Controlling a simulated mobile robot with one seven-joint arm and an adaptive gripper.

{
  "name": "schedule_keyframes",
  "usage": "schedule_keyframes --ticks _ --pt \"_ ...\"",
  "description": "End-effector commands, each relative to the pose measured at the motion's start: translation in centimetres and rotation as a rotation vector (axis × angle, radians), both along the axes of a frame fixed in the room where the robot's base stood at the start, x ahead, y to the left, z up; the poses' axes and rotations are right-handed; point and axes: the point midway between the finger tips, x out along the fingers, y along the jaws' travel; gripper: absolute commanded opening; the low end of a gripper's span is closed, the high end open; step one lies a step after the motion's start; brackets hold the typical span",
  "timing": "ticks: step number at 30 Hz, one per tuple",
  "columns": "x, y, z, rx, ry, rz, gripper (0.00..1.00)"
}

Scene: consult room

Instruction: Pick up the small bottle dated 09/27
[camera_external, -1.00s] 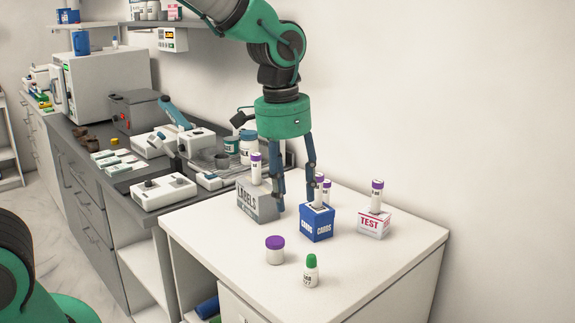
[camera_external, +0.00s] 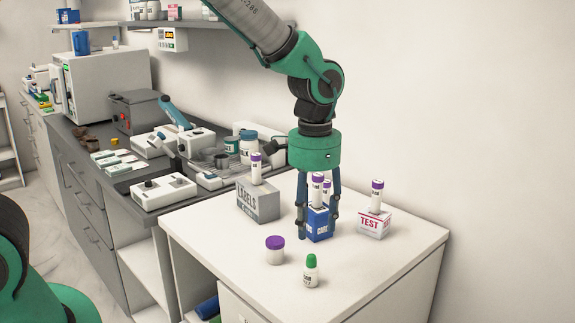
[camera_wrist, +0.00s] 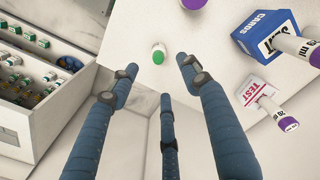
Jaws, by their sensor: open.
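A small white bottle with a green cap (camera_external: 311,270) stands near the front edge of the white table; its date is too small to read. In the wrist view the green-capped bottle (camera_wrist: 158,56) shows beyond my fingertips, untouched. A white jar with a purple cap (camera_external: 275,250) stands just behind it to the left. Purple-capped vials rest on the boxes, including one on the TEST box (camera_external: 376,196); no date is legible. My gripper (camera_external: 318,230) is open and empty. Its fingers overlap the blue CARDS box in the external view, but the wrist view shows them apart from it.
The blue CARDS box (camera_wrist: 262,34), the TEST box (camera_external: 374,225) and the grey LABELS box (camera_external: 262,203) stand on the table (camera_external: 215,250). The front of the table is mostly clear. A grey counter with instruments is at left; a white wall is behind.

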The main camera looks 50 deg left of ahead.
Motion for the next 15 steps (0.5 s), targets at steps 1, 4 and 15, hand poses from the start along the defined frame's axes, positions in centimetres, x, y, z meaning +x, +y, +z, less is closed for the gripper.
schedule_keyframes --ticks 1,4,15 --pt "-0.1 0.0 -0.6 0.001 0.002 0.000 0.47" --pt "-0.1 0.0 -2.0 0.001 0.002 0.000 0.47" --pt "-0.1 -0.1 -7.0 0.000 0.001 0.000 0.47"
